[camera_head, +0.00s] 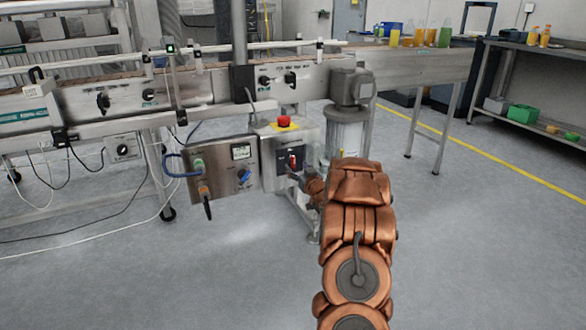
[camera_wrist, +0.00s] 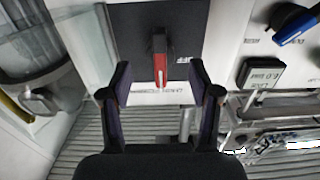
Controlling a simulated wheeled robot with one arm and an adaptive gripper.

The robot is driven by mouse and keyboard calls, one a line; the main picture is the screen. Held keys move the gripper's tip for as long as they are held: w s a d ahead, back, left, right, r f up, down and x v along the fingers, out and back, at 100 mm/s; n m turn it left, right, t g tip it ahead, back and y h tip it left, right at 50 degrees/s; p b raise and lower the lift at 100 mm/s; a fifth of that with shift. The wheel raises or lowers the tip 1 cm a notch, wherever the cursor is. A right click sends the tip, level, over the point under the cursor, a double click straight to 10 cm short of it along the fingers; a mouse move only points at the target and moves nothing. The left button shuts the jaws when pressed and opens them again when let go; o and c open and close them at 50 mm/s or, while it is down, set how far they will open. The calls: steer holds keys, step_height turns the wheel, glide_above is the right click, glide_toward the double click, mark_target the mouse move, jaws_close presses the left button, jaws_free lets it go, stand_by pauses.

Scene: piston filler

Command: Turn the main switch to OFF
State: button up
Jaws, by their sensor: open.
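The main switch (camera_head: 292,161) is a red handle on a dark plate, on the front of the grey control box below the conveyor. In the wrist view the switch (camera_wrist: 160,68) shows a dark knob with a red stripe, and it stands about upright in the picture. My gripper (camera_wrist: 159,80) is open, with one dark finger on each side of the red handle and visible gaps to both. In the head view my gripper (camera_head: 297,176) is at the box front, partly hidden by my copper arm.
A red emergency button (camera_head: 284,121) on a yellow base sits on top of the box. A panel to the left has a display (camera_head: 241,152) and a blue knob (camera_head: 244,175). A steel cylinder (camera_head: 345,138) stands close on the right. The floor to the right is clear.

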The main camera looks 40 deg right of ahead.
mark_target(294, 165)
steer(key=shift+b+x, duration=0.55)
steer(key=shift+x, duration=1.35)
steer(key=c, duration=1.2)
